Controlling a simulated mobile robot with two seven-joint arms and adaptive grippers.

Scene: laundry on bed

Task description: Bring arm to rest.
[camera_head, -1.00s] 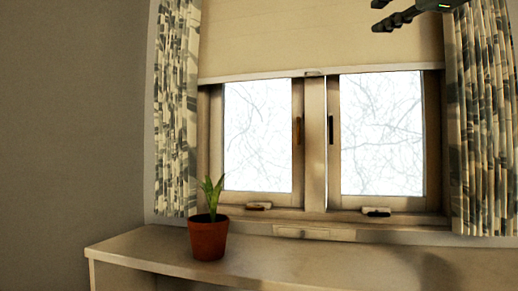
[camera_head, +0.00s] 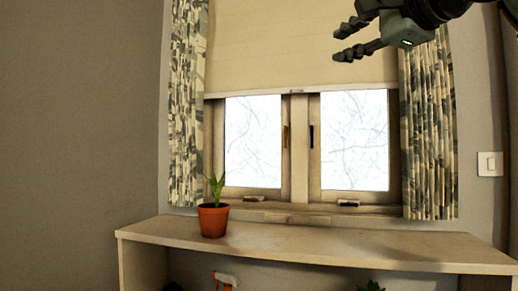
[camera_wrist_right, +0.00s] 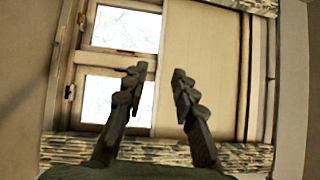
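My right gripper (camera_head: 345,40) is at the top right of the head view, raised in front of the roller blind, with its fingers pointing left. Its two fingers are apart with nothing between them. In the right wrist view the right gripper (camera_wrist_right: 158,78) also shows open and empty, with the window and blind beyond it. My left gripper is not in the head view.
A potted plant (camera_head: 213,221) stands on a shelf (camera_head: 300,241) below the window (camera_head: 300,145). Patterned curtains (camera_head: 428,130) hang at both sides, and a roller blind (camera_head: 270,45) covers the window's upper part. A light switch (camera_head: 490,164) is on the right wall.

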